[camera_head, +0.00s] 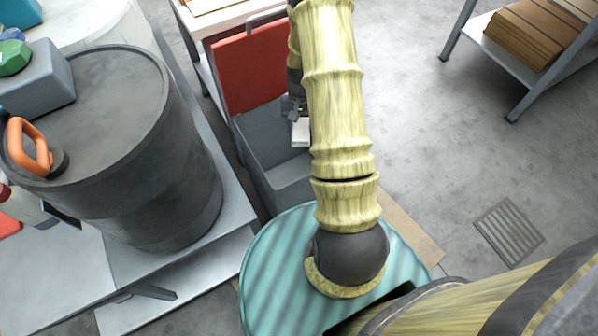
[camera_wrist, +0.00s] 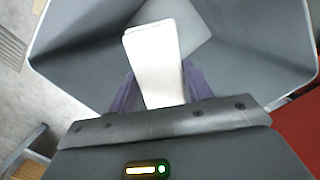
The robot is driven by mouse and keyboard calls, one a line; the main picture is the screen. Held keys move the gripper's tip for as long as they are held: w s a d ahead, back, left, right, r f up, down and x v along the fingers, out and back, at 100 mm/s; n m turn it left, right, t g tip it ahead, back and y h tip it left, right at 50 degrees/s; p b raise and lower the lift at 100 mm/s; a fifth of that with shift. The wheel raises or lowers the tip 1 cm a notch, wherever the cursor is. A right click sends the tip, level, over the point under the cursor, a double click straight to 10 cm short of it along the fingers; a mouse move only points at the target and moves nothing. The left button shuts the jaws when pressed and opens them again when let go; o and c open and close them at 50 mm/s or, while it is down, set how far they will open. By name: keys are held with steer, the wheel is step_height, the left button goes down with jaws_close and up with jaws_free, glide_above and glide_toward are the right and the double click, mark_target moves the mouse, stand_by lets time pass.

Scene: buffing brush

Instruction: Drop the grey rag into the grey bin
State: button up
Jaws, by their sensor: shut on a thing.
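The grey bin (camera_head: 262,160) stands on the floor left of my arm, with its red lid (camera_head: 252,68) raised at the back. The rag (camera_head: 300,132) looks pale, almost white, and folded into a flat strip. My gripper (camera_head: 296,110) is shut on it, partly hidden behind my arm. In the wrist view the rag (camera_wrist: 153,55) sticks out between the dark purple fingers of my gripper (camera_wrist: 160,88). The grey bin's walls (camera_wrist: 245,65) surround the rag in that view, so it is over or inside the bin's mouth. Its exact height cannot be told.
A dark barrel (camera_head: 170,150) stands on a grey platform close left of the bin, with a grey box (camera_head: 38,82) and an orange-handled item (camera_head: 30,148) on top. A metal shelf with cardboard (camera_head: 530,40) is at upper right. Floor right of my arm is mostly clear.

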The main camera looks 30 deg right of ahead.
steer(key=o, duration=1.4)
steer(key=shift+r, duration=0.1)
steer(key=r+p, duration=0.1)
steer(key=r, duration=0.4)
steer(key=w+r+p, duration=0.1)
steer(key=r, duration=0.5)
steer(key=w+d+r+p, duration=0.1)
steer(key=r+p, duration=0.1)
steer(key=r, duration=0.4)
